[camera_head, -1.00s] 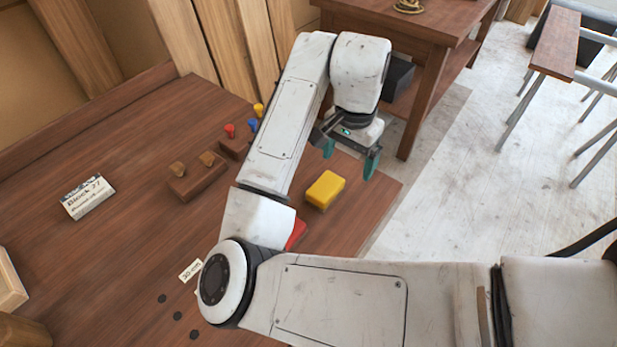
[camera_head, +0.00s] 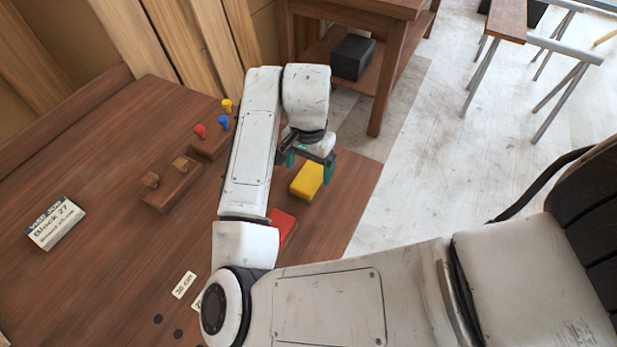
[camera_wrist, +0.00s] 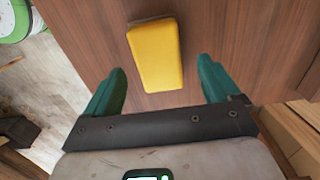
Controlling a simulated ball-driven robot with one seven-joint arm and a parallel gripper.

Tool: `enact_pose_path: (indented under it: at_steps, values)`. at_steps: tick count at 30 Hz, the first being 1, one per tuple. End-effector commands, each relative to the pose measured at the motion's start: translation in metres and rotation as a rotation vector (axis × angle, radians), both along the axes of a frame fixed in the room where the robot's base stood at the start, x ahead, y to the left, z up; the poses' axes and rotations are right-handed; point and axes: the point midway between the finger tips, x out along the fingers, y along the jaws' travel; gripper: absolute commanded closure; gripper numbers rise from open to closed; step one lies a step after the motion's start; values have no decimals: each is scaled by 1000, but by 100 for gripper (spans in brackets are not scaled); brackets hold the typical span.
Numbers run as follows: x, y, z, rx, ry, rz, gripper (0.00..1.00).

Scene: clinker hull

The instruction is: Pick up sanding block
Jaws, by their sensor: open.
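A yellow block (camera_head: 307,181) with rounded edges, apparently the sanding block, lies flat on the brown wooden bench top near its right edge. It also shows in the wrist view (camera_wrist: 155,55), ahead of and between the line of the two fingers. My gripper (camera_head: 309,168) is open and empty, with teal fingers, just above the far side of the yellow block. In the wrist view my gripper (camera_wrist: 162,75) has its fingers apart on either side of the block's near end, not touching it. A red block (camera_head: 282,226) lies nearer, partly hidden by my arm.
Left of my arm, a wooden holder (camera_head: 170,190) has two knobs, and another rack (camera_head: 209,144) holds red, blue and yellow pegs. A side table (camera_head: 382,98) stands beyond the bench.

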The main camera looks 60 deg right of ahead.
Motion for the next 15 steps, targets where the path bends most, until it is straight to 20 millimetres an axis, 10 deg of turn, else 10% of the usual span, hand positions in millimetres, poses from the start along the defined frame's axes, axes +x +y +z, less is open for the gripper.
enact_pose_path:
  at_steps: [15]
  values:
    - [-1,1,-29,0,-1,1,13]
